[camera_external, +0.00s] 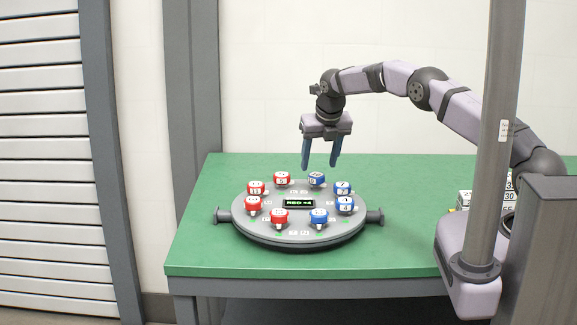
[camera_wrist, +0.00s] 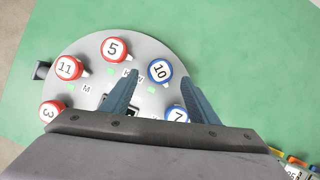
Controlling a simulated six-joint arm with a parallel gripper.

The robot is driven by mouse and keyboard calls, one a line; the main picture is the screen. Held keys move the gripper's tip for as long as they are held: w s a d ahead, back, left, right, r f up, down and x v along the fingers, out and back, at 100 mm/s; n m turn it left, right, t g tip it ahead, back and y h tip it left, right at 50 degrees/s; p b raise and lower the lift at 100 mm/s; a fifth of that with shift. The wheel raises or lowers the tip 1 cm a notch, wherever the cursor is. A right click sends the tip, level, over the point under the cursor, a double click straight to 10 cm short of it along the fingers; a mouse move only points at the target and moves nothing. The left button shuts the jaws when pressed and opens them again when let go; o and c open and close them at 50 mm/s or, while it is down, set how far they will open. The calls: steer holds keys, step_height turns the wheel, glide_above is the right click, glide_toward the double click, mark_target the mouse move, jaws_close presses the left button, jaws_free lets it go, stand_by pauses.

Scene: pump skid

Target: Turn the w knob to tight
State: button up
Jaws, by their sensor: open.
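A round grey plate (camera_external: 262,222) carries a ring of red and blue knobs with numbered white tops. Small letter labels lie beside the knobs; in the wrist view one reads like M, and I cannot surely tell which one is w. My gripper (camera_external: 320,167) points down, open and empty, just above a blue knob (camera_external: 317,179) at the back of the ring. In the wrist view this blue knob (camera_wrist: 160,71), numbered 10, shows between the fingertips of my gripper (camera_wrist: 160,76). A red knob numbered 5 (camera_wrist: 114,48) is left of it, and a blue 7 (camera_wrist: 177,115) lies nearer, partly hidden.
The plate sits on a green table (camera_external: 210,255) and has side handles (camera_external: 375,216). A dark display (camera_external: 298,203) at its middle seems to read "RED +4". Numbered blocks (camera_external: 464,199) stand at the right behind a grey post (camera_external: 497,130). The left of the table is clear.

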mark_target(316, 174)
steer(key=shift+p+x, duration=0.6)
steer(key=shift+x, duration=1.65)
steer(key=shift+c, duration=0.6)
steer(key=c, duration=0.9)
